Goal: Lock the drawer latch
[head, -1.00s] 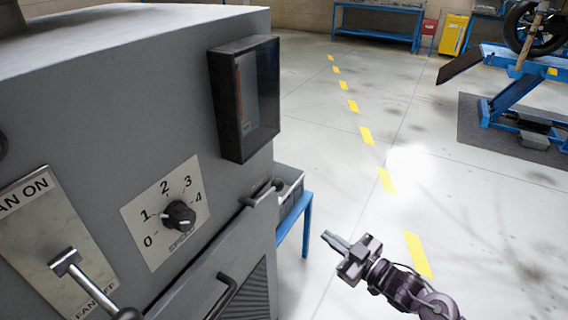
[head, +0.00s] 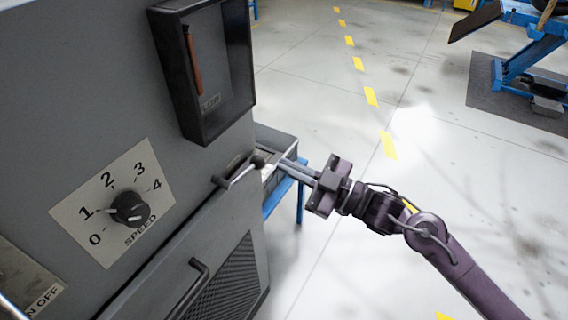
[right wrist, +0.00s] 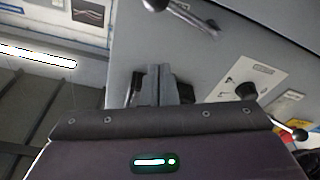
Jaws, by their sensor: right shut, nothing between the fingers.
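The drawer latch (head: 236,172) is a short metal lever with a dark knob, on the grey cabinet's front above the drawer. The drawer (head: 222,270) looks closed and has a dark bar handle (head: 193,284). My right gripper (head: 282,164) is shut and empty, its tips just right of the latch knob in the head view. In the right wrist view the shut fingers (right wrist: 157,73) point at the grey cabinet, and the latch (right wrist: 182,12) shows apart from them at the top. My left gripper is not in view.
A speed dial (head: 127,207) and a dark open-fronted box (head: 207,75) are on the cabinet front. A blue stand (head: 273,196) with a grey bin stands behind the latch. The floor to the right is clear up to a blue lift (head: 530,70).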

